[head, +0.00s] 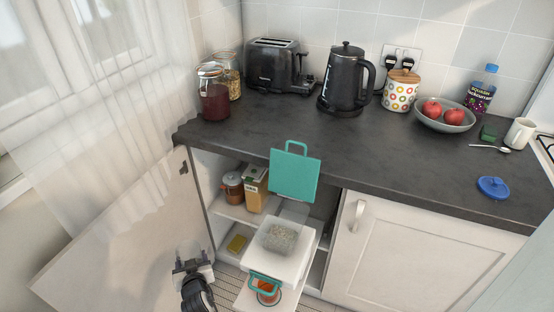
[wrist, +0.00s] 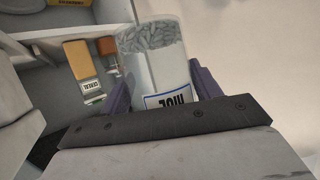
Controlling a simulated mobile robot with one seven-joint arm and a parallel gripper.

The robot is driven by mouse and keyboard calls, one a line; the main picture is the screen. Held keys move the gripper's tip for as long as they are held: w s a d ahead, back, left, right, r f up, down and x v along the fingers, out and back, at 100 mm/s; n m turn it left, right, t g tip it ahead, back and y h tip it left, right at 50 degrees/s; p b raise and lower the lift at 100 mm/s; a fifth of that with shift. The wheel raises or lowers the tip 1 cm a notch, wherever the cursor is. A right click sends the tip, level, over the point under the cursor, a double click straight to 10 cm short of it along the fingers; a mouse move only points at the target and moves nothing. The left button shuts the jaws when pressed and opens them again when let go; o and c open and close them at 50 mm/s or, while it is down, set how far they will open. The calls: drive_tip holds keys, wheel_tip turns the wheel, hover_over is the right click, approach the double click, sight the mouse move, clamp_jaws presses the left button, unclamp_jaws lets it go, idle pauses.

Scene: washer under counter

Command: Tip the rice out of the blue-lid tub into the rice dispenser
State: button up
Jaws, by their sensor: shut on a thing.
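The clear tub (wrist: 158,70) is between my gripper's purple fingers (wrist: 165,92) in the wrist view, which looks upside down. Grey-white rice lies at the tub's top in that picture, and a label shows lower, partly hidden by my gripper. In the head view my gripper (head: 190,264) is low at the left, beside the open door; the tub is hard to make out there. The white rice dispenser (head: 256,247) stands to its right, its teal lid (head: 294,175) raised. Grains show inside its top opening. The loose blue lid (head: 492,188) lies on the counter at the right.
The open cabinet door (head: 115,245) is left of my gripper. Shelves behind hold a carton (head: 255,188), a brown jar (head: 232,187) and a yellow item (head: 237,243). The counter edge (head: 375,185) overhangs the cabinet. A teal handle (head: 264,283) is at the dispenser's front.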

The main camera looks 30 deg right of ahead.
drive_tip(key=w+d+r+m+g+h+p, duration=0.1)
drive_tip(key=w+d+r+m+g+h, duration=0.15)
drive_tip(key=d+r, duration=0.4)
drive_tip(key=w+d+r+m+g+h+p, duration=0.1)
drive_tip(key=w+d+r+m+h+p, duration=0.15)
drive_tip(key=d+r+m+h, duration=0.4)
drive_tip(key=s+d+r+m+g+h+p, duration=0.1)
drive_tip(key=s+d+r+m+g, duration=0.1)
drive_tip(key=r, duration=0.7)
drive_tip(key=s+d+r+m+g+h+p, duration=0.1)
drive_tip(key=d+r+m+g, duration=0.2)
drive_tip(key=d+r+g, duration=0.2)
wheel_tip(320, 180, up, 4)
drive_tip(key=shift+s+d+f, duration=0.1)
drive_tip(key=shift+s+d, duration=0.3)
drive_tip(key=shift+d, duration=0.05)
drive_tip(key=shift+a+m+g, duration=0.15)
drive_tip(key=shift+m+g, duration=0.15)
drive_tip(key=shift+g, duration=0.05)
